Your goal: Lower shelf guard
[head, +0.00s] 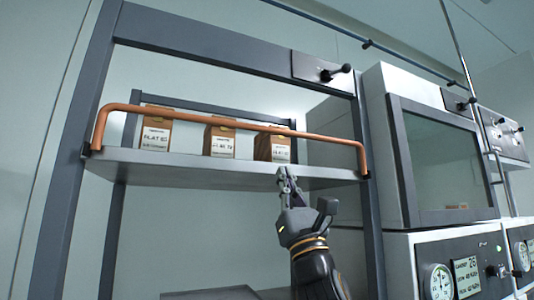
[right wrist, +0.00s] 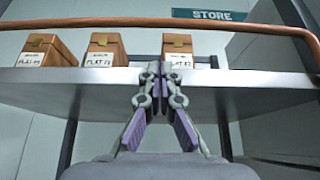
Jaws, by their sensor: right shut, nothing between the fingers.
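The shelf guard (head: 240,125) is a copper-coloured bar with bent ends, raised across the front of the shelf (head: 230,170). It also crosses the top of the right wrist view (right wrist: 100,22). Its ends meet dark brackets at the shelf's front corners. My right gripper (head: 287,172) is shut and empty, at the shelf's front edge, below the bar and apart from it. In the right wrist view its fingertips (right wrist: 154,68) are together in front of the shelf edge. My left gripper is not in view.
Several brown labelled boxes (head: 220,138) stand on the shelf behind the guard. A black-handled lever (head: 335,73) sits on the upper beam. A glass-fronted cabinet (head: 440,155) and gauge panels (head: 462,270) stand at the right. A STORE sign (right wrist: 209,15) hangs behind.

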